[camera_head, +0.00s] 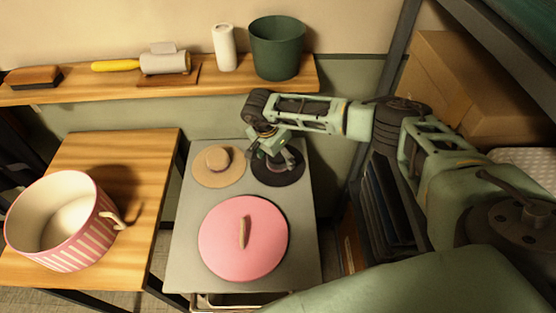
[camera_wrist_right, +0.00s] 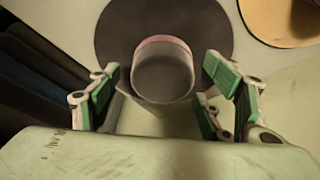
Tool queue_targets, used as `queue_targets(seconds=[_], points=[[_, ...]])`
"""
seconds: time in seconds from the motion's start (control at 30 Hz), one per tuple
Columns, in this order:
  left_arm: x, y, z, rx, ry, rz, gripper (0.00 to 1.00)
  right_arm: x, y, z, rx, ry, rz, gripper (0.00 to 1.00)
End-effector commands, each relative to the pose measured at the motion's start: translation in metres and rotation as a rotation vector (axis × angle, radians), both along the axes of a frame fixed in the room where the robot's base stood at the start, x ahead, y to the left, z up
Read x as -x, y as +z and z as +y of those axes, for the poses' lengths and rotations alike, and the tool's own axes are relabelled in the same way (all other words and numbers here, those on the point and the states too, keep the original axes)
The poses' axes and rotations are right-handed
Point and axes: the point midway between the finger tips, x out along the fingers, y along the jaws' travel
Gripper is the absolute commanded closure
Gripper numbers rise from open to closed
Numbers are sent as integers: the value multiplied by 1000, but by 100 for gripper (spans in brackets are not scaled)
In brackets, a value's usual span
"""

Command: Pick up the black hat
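The black hat (camera_head: 290,178) lies brim down at the back right of the grey table. In the right wrist view the hat (camera_wrist_right: 163,78) shows its round crown with a pinkish band and its wide flat brim. My right gripper (camera_head: 277,158) is over the hat, coming from above. In the right wrist view its green-padded fingers (camera_wrist_right: 160,88) are spread on either side of the crown, with gaps showing, so it is open. In the head view the gripper hides part of the crown. My left gripper is in neither view.
A tan hat (camera_head: 208,176) lies close left of the black hat. A pink lid (camera_head: 243,257) lies in front on the grey table (camera_head: 181,260). A pink striped pot (camera_head: 75,250) stands on the wooden table at left. A shelf (camera_head: 110,93) with a green bin (camera_head: 277,48) is behind.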

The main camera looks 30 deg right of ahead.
Motion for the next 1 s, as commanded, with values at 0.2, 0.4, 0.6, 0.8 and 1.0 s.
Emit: queue_targets(seconds=[0.2, 0.4, 0.6, 0.8, 1.0], points=[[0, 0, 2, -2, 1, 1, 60, 0, 0, 0, 0, 0, 0, 49], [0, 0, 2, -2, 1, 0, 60, 0, 0, 0, 0, 0, 0, 66], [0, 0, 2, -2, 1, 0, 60, 0, 1, 0, 0, 0, 0, 75], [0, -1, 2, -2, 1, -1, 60, 0, 1, 0, 0, 0, -1, 75], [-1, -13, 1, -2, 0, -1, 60, 3, 6, 2, 0, 3, -3, 75]])
